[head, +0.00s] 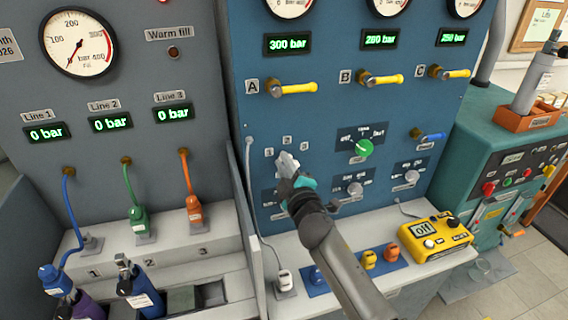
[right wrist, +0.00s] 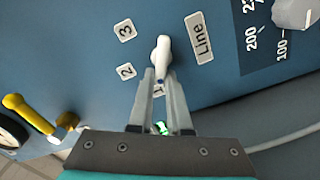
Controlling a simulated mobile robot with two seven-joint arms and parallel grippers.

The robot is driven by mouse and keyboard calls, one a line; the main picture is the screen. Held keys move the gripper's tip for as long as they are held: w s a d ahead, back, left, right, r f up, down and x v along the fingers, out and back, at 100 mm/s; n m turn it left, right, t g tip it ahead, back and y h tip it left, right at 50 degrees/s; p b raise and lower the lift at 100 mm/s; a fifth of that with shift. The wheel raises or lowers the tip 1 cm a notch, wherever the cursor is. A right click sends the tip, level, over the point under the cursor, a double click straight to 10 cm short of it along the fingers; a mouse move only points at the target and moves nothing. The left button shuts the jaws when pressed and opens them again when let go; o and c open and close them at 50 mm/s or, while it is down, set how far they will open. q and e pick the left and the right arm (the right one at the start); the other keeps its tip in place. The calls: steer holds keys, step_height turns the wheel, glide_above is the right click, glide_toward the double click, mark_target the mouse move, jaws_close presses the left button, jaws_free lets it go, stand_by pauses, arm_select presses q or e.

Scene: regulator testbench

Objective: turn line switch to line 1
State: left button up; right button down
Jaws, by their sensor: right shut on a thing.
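The "2" (right wrist: 127,71) and "3" (right wrist: 125,30) labels are clear; the "1" label (right wrist: 158,90) is partly hidden between the fingers. The lever points roughly along the fingers, toward the "1" side. In the head view my right gripper (head: 287,163) covers most of the switch. My left gripper is not in view.
Nearby on the panel are a green knob (head: 364,148), a grey knob (head: 355,188) and yellow valve handle A (head: 299,87). A yellow device (head: 436,240) stands on the ledge below. A grey cable (head: 255,205) hangs left of the switch.

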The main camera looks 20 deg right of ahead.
steer(key=c, duration=0.9)
jaws_free()
steer(key=shift+o, duration=0.2)
steer(key=shift+s, duration=0.1)
steer(key=s, duration=1.5)
steer(key=shift+d, duration=0.25)
